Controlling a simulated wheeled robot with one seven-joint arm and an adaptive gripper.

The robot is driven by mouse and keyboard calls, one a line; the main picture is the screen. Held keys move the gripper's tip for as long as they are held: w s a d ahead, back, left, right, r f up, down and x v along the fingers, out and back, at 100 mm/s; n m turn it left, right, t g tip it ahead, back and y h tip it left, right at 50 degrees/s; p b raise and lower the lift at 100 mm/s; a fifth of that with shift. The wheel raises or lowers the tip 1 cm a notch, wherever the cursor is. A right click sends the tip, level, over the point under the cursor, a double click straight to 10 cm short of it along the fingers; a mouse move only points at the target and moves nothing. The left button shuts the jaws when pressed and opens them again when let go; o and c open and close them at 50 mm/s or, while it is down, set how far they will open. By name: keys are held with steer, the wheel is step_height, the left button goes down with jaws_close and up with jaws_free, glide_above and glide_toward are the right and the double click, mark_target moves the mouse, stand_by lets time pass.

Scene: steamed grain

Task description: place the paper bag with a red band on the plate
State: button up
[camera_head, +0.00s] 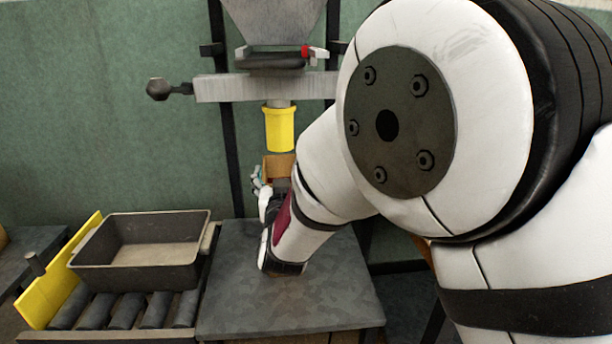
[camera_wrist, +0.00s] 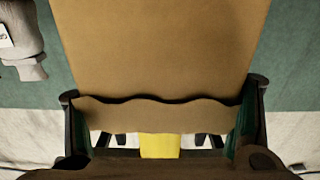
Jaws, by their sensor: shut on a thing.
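A tan paper bag (camera_head: 279,164) is held upright just below a yellow spout (camera_head: 279,128). In the wrist view the bag (camera_wrist: 160,45) fills the middle, with its wavy edge between my fingers. No red band shows on its visible faces. My gripper (camera_wrist: 163,92) is shut on the bag, one finger at each side. In the head view my gripper (camera_head: 268,178) is small and partly hidden by my arm. No separate plate can be made out; a grey metal tabletop (camera_head: 300,310) lies below the arm.
A dark empty tray (camera_head: 120,272) sits on a roller conveyor (camera_head: 90,310) at the left, beside a yellow side plate (camera_head: 45,300). A metal hopper (camera_head: 272,22) and beam (camera_head: 225,88) stand above the spout. The front of the grey tabletop is clear.

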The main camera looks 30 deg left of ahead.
steer(key=o, duration=1.5)
steer(key=shift+f, duration=0.1)
steer(key=o, duration=0.3)
steer(key=p+v, duration=0.2)
steer(key=v, duration=1)
steer(key=w+d+r+m+g+h, duration=0.1)
steer(key=w+d+r+g+h, duration=0.2)
steer(key=d, duration=0.6)
steer(key=s+d+r+m+g+h, duration=0.1)
steer(key=s+d+g, duration=0.25)
steer(key=d, duration=1.15)
steer(key=s+d+m+g+h, duration=0.1)
steer(key=s+d+g, duration=0.1)
steer(key=s+d, duration=0.5)
steer(key=s+d+m+g+h, duration=0.1)
steer(key=s+d+g+h, duration=0.1)
steer(key=s+d, duration=0.6)
steer(key=s+d+m+g+h, duration=0.2)
steer(key=s+d+g, duration=0.2)
steer(key=s+d, duration=0.3)
steer(key=shift+s+d+f, duration=0.1)
steer(key=shift+s+f, duration=0.1)
steer(key=shift+s, duration=1.15)
steer(key=shift+s+d+f, duration=0.1)
steer(key=shift+s+f, duration=0.1)
steer(key=shift+s, duration=1.2)
